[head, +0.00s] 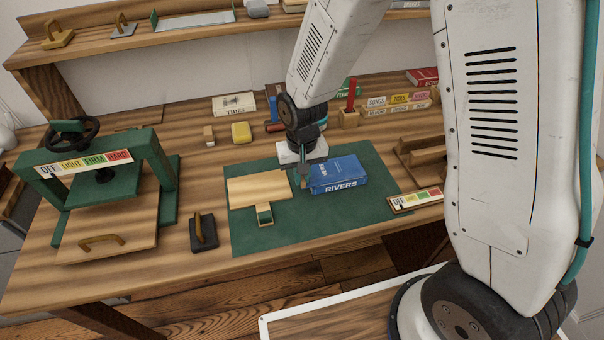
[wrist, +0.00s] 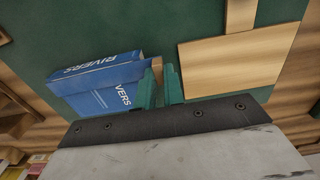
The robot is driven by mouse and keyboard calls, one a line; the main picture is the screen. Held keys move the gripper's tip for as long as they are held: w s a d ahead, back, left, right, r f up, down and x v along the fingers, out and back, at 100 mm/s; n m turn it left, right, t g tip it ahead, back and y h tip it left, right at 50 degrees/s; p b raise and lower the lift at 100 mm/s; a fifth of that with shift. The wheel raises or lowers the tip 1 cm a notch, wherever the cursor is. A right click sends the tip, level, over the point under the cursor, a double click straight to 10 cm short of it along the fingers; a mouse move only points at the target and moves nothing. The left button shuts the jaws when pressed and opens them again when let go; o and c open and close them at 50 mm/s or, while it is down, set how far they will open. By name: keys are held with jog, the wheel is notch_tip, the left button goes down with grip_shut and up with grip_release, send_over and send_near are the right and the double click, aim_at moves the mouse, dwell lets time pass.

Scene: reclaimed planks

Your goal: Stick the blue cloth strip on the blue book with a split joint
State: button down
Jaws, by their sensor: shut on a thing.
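The blue book (head: 340,172), lettered RIVERS, lies on the green mat. It also shows in the wrist view (wrist: 105,77), left of the fingers. My gripper (head: 303,180) points down at the book's left end, close beside it. The strip is mostly hidden by the fingers. I cannot tell whether it touches the book. The split joint cannot be made out clearly.
A green press (head: 105,175) stands left. A setting strip (head: 416,199) lies right. The mat's front is clear.

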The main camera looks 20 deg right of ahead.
jog(key=shift+f, duration=0.2)
jog(key=c, duration=1.4)
grip_release()
jog(key=shift+c, duration=0.2)
notch_tip(320, 180, up, 8)
jog(key=shift+f, duration=0.1)
jog(key=s+d+r, duration=0.6)
jog(key=s+r, duration=0.4)
jog(key=s, duration=0.1)
jog(key=s+d+r+t, duration=0.1)
jog(key=s+d+r, duration=0.6)
jog(key=s+r, duration=0.3)
jog(key=shift+s, duration=0.7)
